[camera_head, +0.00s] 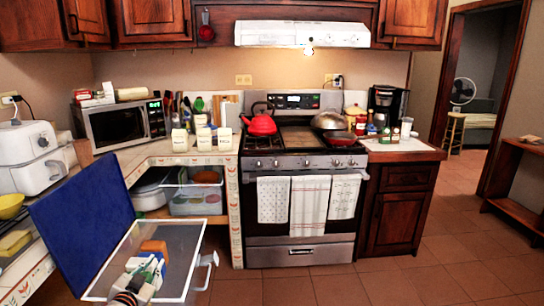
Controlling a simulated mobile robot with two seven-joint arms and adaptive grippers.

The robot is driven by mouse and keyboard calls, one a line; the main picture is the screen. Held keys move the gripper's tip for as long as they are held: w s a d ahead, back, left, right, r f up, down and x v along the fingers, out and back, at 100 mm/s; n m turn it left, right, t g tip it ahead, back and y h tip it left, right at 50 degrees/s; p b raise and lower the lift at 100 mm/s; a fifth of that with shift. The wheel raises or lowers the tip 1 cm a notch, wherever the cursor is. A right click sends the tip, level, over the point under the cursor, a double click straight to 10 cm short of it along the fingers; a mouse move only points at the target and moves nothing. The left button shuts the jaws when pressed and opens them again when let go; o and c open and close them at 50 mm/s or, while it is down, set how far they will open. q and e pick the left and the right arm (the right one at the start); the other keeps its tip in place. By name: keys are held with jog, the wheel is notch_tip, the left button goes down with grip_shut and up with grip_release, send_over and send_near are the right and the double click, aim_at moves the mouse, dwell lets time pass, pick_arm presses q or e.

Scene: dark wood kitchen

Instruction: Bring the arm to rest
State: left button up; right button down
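My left gripper (152,265) comes in from the bottom left, white, green and dark. It is over or inside a clear, white-rimmed container (182,277). Its fingertips are small and crowded, so I cannot tell whether they are open or shut. A brown-orange block (154,246) shows just beyond the fingertips; I cannot tell whether they touch it. A blue panel (82,228) stands tilted along the container's left side. My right gripper is not in view.
A counter with a microwave (123,122) and a white appliance (28,152) stands left and behind. The stove (303,195) carries a red kettle (261,122) and a pan (328,121). Tiled floor (420,268) is clear at the right, before a wooden shelf (516,180).

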pick_arm(q)
jog(key=s+d+f+g+h, duration=0.1)
jog(key=s+d+f, duration=0.4)
jog(key=s+f, duration=0.3)
jog(key=s+d+f+g+h, duration=0.1)
jog(key=s+d+f, duration=0.4)
jog(key=s, duration=0.5)
jog(key=s+d+f+g, duration=0.1)
jog(key=s+d+f, duration=0.1)
jog(key=s, duration=0.5)
jog(key=s+d+f+g, duration=0.1)
jog(key=s+d+f, duration=0.1)
jog(key=s, duration=0.4)
jog(key=s+d+f+g, duration=0.1)
jog(key=s+d+f, duration=0.1)
jog(key=s, duration=0.5)
jog(key=shift+s+d+f+n+h, duration=0.25)
jog(key=shift+s+f+n+h, duration=0.1)
jog(key=shift+f+n+h, duration=0.05)
